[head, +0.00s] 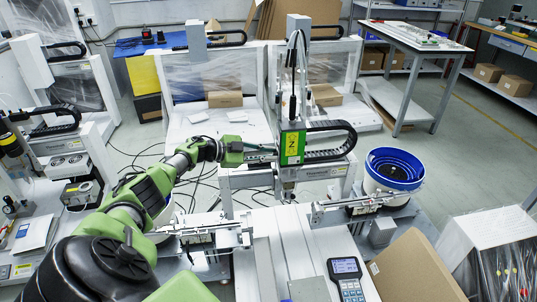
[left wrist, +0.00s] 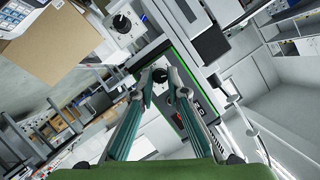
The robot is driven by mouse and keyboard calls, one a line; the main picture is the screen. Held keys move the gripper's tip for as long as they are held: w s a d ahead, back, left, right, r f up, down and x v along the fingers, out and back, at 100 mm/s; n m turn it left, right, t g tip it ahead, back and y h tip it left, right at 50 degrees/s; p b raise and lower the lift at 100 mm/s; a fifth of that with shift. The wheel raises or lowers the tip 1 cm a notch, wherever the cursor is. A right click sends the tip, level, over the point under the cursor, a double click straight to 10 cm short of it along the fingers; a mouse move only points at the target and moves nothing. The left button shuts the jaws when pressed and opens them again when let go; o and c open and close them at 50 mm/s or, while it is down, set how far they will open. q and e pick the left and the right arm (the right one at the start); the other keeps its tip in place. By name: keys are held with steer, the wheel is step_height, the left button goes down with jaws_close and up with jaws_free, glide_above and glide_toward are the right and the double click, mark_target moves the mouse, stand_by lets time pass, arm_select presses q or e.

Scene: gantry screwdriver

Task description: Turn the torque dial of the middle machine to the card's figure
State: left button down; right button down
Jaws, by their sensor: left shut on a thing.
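The middle machine is a gantry whose upright screwdriver unit (head: 292,146) has a green edge and a yellow-green label. My left gripper (head: 272,155) reaches this unit from the left in the head view. In the left wrist view the gripper's two fingers (left wrist: 163,82) converge on a small dark round dial (left wrist: 159,75) on a pale face beside the green edge. The fingers are shut on the dial. Its scale and setting are too small to read, and the fingers hide part of it. I cannot make out the card or its figure. My right gripper is not in view.
A blue-rimmed bowl feeder (head: 394,168) stands right of the gantry. A handheld keypad (head: 347,279) and a cardboard box (head: 416,268) are in front. A black cable chain (head: 330,142) curves close to the screwdriver unit. Open floor lies to the right.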

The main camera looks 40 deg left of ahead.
arm_select(q)
steer(key=c, duration=2.3)
jaws_free()
steer(key=shift+v, duration=5.95)
